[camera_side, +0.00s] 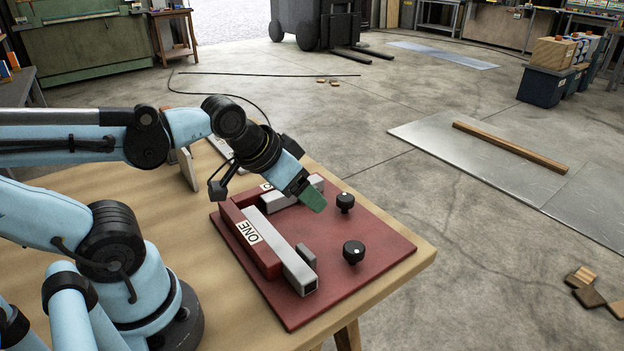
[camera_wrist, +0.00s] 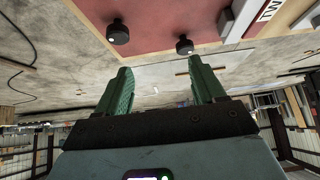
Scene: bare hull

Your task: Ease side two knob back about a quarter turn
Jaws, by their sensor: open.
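A dark red fixture plate (camera_side: 374,284) lies on the wooden table. Two black knobs with pale marks stand on it: a far knob (camera_side: 345,202) by the back bar and a near knob (camera_side: 353,252). In the wrist view one knob (camera_wrist: 184,45) is closer to a partly cut-off label (camera_wrist: 270,10); the other knob (camera_wrist: 118,32) is left of it. A red block bears the label ONE (camera_side: 253,232); the back label is mostly hidden by my wrist. My gripper (camera_side: 313,198) has green fingers above the plate, left of the far knob. In the wrist view the fingers (camera_wrist: 161,80) are apart and empty.
A grey square tube (camera_side: 285,258) lies along the ONE block; another tube (camera_side: 292,196) at the back is partly hidden by my gripper. The table's right edge (camera_side: 425,262) is close to the plate. The space above the knobs is clear.

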